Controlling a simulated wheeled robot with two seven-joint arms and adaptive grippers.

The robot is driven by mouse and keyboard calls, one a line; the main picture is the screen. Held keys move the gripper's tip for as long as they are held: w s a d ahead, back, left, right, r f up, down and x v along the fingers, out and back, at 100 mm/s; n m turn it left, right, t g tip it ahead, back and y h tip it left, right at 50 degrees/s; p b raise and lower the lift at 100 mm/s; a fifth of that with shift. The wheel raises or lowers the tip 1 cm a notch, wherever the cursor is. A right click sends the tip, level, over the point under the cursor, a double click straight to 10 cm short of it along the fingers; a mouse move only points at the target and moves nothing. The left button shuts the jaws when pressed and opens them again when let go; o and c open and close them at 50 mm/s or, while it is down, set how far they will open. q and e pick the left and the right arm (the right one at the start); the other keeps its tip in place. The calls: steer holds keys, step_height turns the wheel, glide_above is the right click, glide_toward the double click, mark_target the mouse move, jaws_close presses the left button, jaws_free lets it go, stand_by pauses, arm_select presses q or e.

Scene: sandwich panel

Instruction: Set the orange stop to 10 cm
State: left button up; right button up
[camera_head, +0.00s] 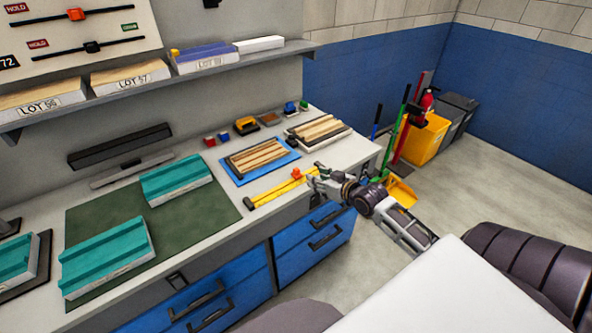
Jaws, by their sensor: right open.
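The yellow ruler (270,193) lies slantwise near the front edge of the bench. The small orange stop (297,173) sits on it, near its far right end. The scale marks are too small to read, so I cannot tell the stop's setting. My right gripper (313,180) is open, just right of the stop, over the ruler's far end and the bench edge. I cannot tell whether a finger touches the stop. The gripper partly hides the ruler's far end. My left gripper is not in view.
Behind the ruler are a blue tray (231,172) with wooden strips and another wood stack (327,141). Teal blocks (108,257) rest on a green mat (90,212) at left. A shelf (160,80) with lot-labelled boxes hangs above. Blue drawers (290,262) are below the bench.

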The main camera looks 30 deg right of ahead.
mark_target(298, 170)
steer(key=shift+w+f, duration=0.1)
steer(key=shift+w, duration=0.1)
steer(key=shift+x, duration=6.7)
jaws_close()
